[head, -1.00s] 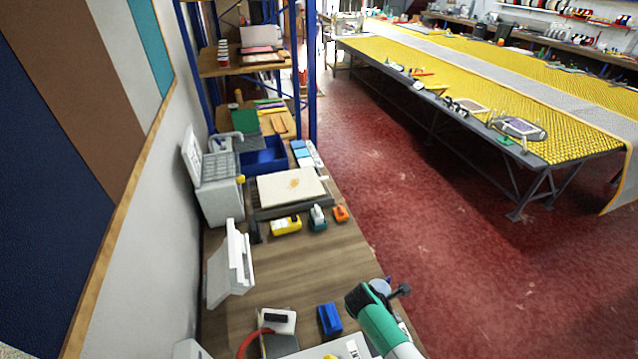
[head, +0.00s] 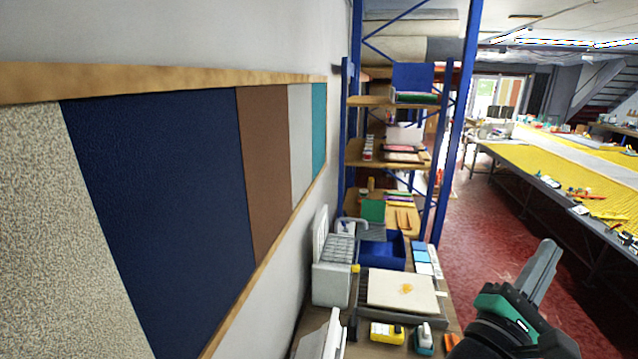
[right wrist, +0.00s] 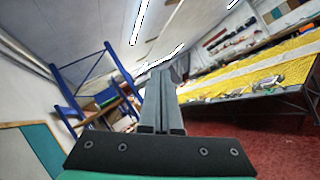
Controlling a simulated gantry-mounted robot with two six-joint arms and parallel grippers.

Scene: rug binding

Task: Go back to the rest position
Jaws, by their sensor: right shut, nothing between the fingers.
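My right gripper (head: 541,272) is at the lower right of the head view, raised in front of the red floor and to the right of the workbench. Its fingers are together with nothing between them, and they point up and away. In the right wrist view the closed fingers (right wrist: 162,100) stand in the middle of the picture, clear of everything. My left gripper is not in either view now.
A wooden workbench (head: 312,322) along the wall holds a cream board (head: 385,287), a blue bin (head: 382,256) and a yellow device (head: 387,333). A blue-framed shelf rack (head: 458,130) stands behind. A long yellow-topped table (head: 550,170) is at the right, with open red floor between.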

